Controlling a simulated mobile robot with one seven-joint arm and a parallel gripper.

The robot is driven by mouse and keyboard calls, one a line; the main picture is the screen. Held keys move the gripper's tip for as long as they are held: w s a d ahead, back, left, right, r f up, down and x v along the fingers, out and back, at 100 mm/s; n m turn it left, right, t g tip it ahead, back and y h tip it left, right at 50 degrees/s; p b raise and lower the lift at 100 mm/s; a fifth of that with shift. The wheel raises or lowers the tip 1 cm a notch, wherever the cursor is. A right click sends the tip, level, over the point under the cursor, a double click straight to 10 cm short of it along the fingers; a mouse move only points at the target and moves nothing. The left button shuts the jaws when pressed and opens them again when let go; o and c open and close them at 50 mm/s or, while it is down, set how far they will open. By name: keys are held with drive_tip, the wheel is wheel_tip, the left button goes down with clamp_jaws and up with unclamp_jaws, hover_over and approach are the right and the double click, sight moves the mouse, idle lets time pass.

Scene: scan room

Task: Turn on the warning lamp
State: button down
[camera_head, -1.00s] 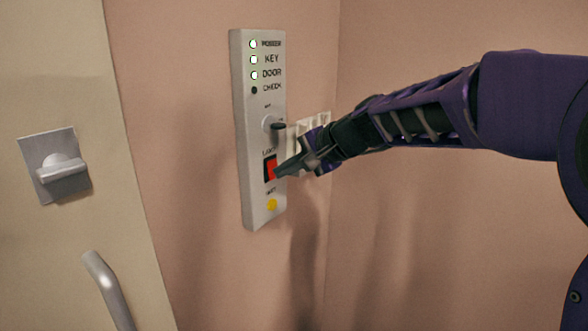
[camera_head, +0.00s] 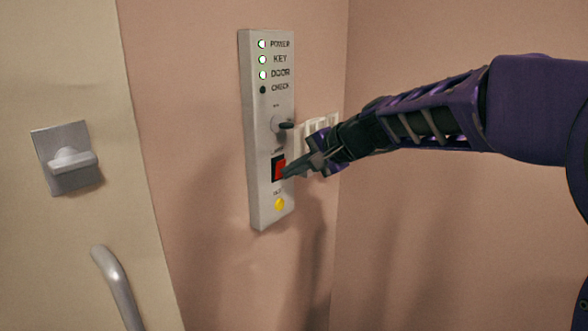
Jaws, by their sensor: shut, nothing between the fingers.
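A narrow light-grey control panel (camera_head: 257,130) is fixed upright on the pink wall. It carries a red rocker switch (camera_head: 279,165) in a black frame, under a label that seems to read LAMP. My gripper (camera_head: 286,175) is shut and empty, with its tip at the lower right edge of the red switch. It looks to be touching or very close; I cannot tell which. The tip hides part of the switch's lower right. No separate warning lamp can be made out.
Above the switch are a dark-handled key knob (camera_head: 281,125) and indicators for POWER, KEY and DOOR, lit, with the CHECK light (camera_head: 263,90) dark. A yellow button (camera_head: 280,204) sits below. A door with a latch (camera_head: 68,160) and handle (camera_head: 116,283) is at left.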

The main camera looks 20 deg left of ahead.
drive_tip(key=shift+s+a+f, duration=0.1)
drive_tip(key=shift+a+f, duration=0.05)
drive_tip(key=shift+a, duration=0.05)
